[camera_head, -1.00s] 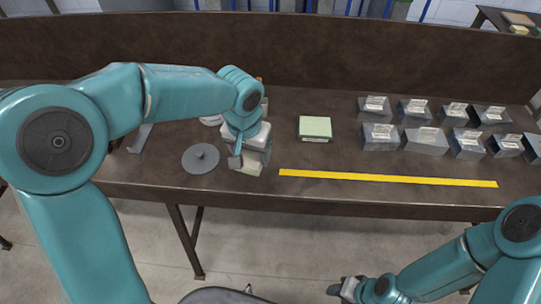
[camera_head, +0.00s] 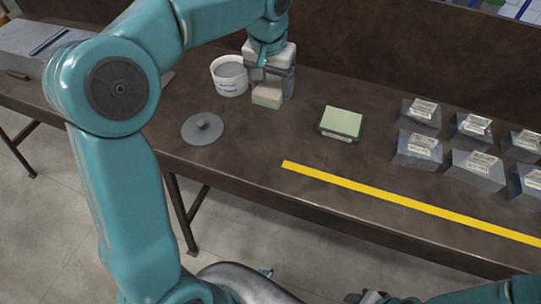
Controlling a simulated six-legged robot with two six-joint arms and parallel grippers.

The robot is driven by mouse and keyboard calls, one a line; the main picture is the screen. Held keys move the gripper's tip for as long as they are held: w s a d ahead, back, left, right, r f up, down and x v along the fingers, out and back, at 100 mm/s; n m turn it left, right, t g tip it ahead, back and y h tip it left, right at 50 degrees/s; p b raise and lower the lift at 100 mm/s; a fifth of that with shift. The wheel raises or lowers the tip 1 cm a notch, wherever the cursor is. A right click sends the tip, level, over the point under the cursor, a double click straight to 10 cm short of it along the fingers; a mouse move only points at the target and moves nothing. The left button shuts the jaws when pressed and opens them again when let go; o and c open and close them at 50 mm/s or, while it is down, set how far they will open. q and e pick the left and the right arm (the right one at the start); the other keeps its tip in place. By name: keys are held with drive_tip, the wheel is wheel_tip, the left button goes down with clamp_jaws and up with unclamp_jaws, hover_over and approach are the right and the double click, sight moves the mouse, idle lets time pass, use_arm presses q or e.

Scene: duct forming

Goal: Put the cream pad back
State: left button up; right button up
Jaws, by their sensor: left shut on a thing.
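My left gripper (camera_head: 270,78) is shut on the cream pad (camera_head: 267,97), a small pale block showing below its fingers. The pad is low over the bench, close to the white tub; I cannot tell whether it touches the bench top. A pale green block (camera_head: 340,121) with a dark, labelled base sits on the bench to the right of the gripper. My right gripper (camera_head: 366,297) is only partly in view at the bottom edge, away from the bench, and its jaws cannot be made out.
A white labelled tub (camera_head: 230,78) stands open just left of the gripper, and its grey knobbed lid (camera_head: 203,128) lies in front. Several grey labelled blocks (camera_head: 418,148) stand at the right. A yellow strip (camera_head: 400,202) runs along the bench (camera_head: 270,175). The bench between lid and strip is clear.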

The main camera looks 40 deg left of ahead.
use_arm(q)
drive_tip(key=shift+s+a+f, duration=0.25)
drive_tip(key=shift+s+f, duration=0.05)
drive_tip(key=shift+f, duration=0.25)
drive_tip(key=shift+s+a+f, duration=0.2)
drive_tip(key=shift+s+f, duration=0.1)
drive_tip(key=shift+f, duration=0.2)
drive_tip(key=b, duration=0.2)
approach(268, 146)
drive_tip(key=f, duration=0.5)
drive_tip(key=shift+w+a+f, duration=0.15)
drive_tip(key=shift+w, duration=0.05)
drive_tip(key=shift+w+f, duration=0.1)
drive_tip(key=shift+f, duration=0.15)
drive_tip(key=shift+f, duration=0.15)
drive_tip(key=o, duration=1)
